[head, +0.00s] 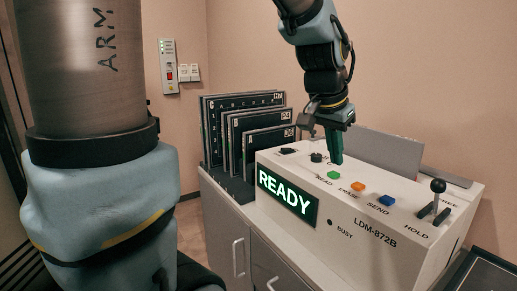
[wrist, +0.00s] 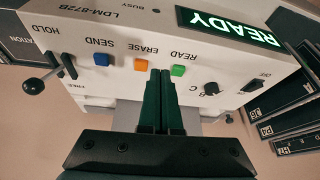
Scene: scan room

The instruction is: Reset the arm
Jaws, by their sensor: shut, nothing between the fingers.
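My gripper (head: 335,150) points down just above the top panel of the white LDM-872B machine (head: 360,240) in the head view. Its two green fingers are shut with nothing between them. In the wrist view the closed fingertips (wrist: 160,75) sit over the panel near the orange ERASE button (wrist: 141,64) and the green READ button (wrist: 178,70). I cannot tell whether they touch the panel. The rest of my arm rises above the gripper in the head view.
The machine has a lit READY display (head: 287,197), a blue SEND button (head: 387,200), a HOLD lever (head: 438,186) and dark knobs. Black cassettes (head: 245,130) stand behind it at left. It sits on a grey cabinet (head: 235,235). A switch panel (head: 169,66) is on the wall.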

